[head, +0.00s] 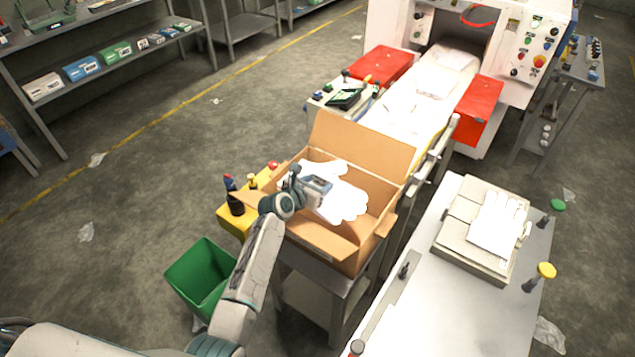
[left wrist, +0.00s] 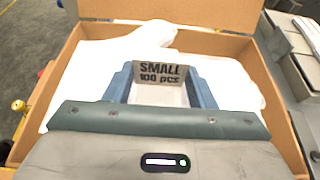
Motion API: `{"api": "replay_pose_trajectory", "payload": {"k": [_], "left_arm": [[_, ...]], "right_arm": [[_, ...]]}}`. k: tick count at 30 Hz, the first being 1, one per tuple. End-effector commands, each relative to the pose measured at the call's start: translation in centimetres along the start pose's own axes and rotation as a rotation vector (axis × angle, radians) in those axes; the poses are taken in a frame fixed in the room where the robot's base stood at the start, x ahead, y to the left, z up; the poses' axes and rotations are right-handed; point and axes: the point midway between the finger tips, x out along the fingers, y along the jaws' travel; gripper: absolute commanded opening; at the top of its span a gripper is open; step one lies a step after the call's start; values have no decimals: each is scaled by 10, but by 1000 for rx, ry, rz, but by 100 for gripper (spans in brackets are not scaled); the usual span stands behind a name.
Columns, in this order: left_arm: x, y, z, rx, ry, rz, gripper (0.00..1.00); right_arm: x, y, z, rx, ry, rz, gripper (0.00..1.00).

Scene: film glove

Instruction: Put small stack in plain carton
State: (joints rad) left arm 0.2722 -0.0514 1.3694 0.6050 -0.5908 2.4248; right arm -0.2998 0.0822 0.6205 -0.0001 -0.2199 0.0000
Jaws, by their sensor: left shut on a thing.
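The plain carton (head: 325,258) is an open brown cardboard box with its flaps spread, on a metal stand. It also shows around the gripper in the left wrist view (left wrist: 240,48). A stack of white gloves (head: 347,203) lies over or in the carton opening, under my left gripper. My left gripper (head: 318,186) is at the carton opening. In the left wrist view its blue fingers are shut on the small stack (left wrist: 160,95), which has a grey band reading "SMALL 100 pcs". Whether the stack touches the carton floor I cannot tell. My right gripper is not in view.
A grey tray (head: 455,240) with another white glove stack (head: 497,222) is on the metal table (head: 440,305) at right. A green bin (head: 190,262) stands on the floor left of the carton. A conveyor (head: 425,95) leads to a white machine behind it.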

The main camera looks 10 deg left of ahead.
Motion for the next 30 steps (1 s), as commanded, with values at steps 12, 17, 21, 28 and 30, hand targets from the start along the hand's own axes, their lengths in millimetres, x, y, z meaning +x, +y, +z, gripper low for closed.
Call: {"api": "replay_pose_trajectory", "payload": {"k": [12, 17, 21, 28, 30], "left_arm": [[7, 0, -17, 0, 0, 0, 26], [9, 0, -23, 0, 0, 0, 26], [12, 0, -28, 0, 0, 0, 26], [15, 0, -36, 0, 0, 0, 26], [14, 0, -34, 0, -1, 0, 62]], "right_arm": [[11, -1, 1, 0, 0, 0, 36], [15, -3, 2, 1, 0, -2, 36], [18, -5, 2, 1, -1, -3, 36], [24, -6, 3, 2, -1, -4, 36], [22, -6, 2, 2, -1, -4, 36]]}}
